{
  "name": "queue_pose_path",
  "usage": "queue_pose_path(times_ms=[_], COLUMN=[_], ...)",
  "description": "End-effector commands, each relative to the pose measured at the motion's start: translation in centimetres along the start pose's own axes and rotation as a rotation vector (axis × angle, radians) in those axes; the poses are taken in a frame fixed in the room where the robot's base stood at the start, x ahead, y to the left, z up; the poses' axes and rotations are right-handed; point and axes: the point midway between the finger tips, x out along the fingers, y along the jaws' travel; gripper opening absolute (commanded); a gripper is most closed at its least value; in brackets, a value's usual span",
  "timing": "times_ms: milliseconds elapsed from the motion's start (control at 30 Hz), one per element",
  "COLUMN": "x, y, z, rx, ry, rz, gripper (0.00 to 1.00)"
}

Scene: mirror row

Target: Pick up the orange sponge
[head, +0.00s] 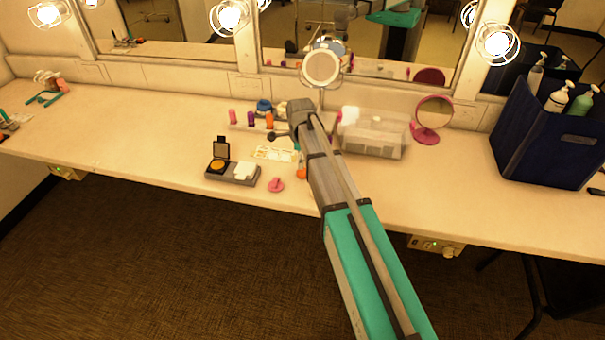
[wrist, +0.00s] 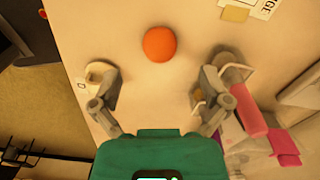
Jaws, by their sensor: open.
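The orange sponge (wrist: 159,44) is a smooth, rounded piece on the pale counter, near the top middle of the wrist view. In the head view, a small orange patch (head: 301,173) that looks like it shows beside my arm, which partly hides it. My gripper (wrist: 165,77) is open and empty, one finger to each side. The sponge is ahead of the fingertips in the picture, roughly centred between them and apart from both. Its height above the counter is hard to tell. In the head view my arm hides most of the gripper.
A grey tray with a compact (head: 232,172) and a pink piece (head: 276,184) lie left of my arm. A clear box (head: 372,138), pink mirror (head: 432,118) and navy caddy (head: 545,140) stand right. In the wrist view, pink items (wrist: 250,110) are near the right finger.

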Motion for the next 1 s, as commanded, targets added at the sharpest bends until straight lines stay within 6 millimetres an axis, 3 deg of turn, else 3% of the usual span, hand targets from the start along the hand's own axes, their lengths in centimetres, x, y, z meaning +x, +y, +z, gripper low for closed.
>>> queue_pose_path(times_ms=[1000], x=[5.3], y=[0.1], z=[-0.3], rx=[0.0], ry=[0.0], rz=[0.0], gripper=[0.97])
